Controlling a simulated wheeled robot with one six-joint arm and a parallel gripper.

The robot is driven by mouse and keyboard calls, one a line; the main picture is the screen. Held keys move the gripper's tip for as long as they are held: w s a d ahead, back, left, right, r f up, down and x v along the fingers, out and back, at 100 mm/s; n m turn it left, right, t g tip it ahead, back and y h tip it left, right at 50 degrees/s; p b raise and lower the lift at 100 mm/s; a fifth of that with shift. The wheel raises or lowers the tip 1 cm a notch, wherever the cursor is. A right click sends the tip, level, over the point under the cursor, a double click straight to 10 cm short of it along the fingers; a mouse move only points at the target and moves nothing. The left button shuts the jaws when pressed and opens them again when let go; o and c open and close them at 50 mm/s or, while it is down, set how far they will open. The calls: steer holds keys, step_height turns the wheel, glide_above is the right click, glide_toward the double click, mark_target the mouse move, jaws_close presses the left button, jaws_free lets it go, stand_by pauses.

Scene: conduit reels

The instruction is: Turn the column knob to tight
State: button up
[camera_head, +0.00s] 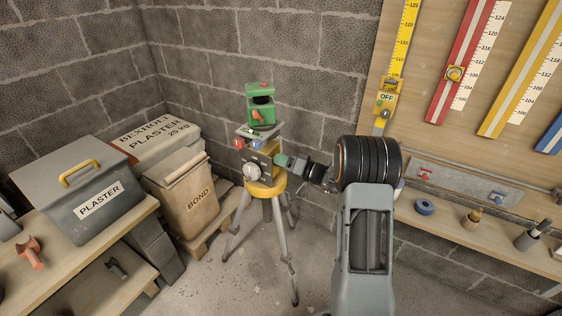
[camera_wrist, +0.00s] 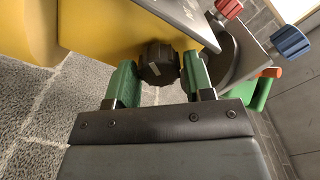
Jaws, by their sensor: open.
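The column knob (camera_wrist: 160,66) is black and ribbed, with a short pale mark on its face. It sits at the side of the yellow tripod head (camera_wrist: 100,28). My gripper (camera_wrist: 158,60) is open, with one green finger on each side of the knob. The gaps are small and I cannot tell whether either finger touches it. In the head view my gripper (camera_head: 284,162) is at the right side of the tripod head (camera_head: 263,187), and the knob is hidden behind the fingers there. I cannot read a tight marking.
A red knob (camera_wrist: 228,7) and a blue knob (camera_wrist: 290,41) are close by. A green instrument (camera_head: 260,105) stands on top of the tripod. A wall board with levels is right.

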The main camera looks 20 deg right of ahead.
steer(key=shift+w+a, duration=0.3)
steer(key=shift+c, duration=0.5)
steer(key=c, duration=0.5)
steer(key=shift+c, duration=0.2)
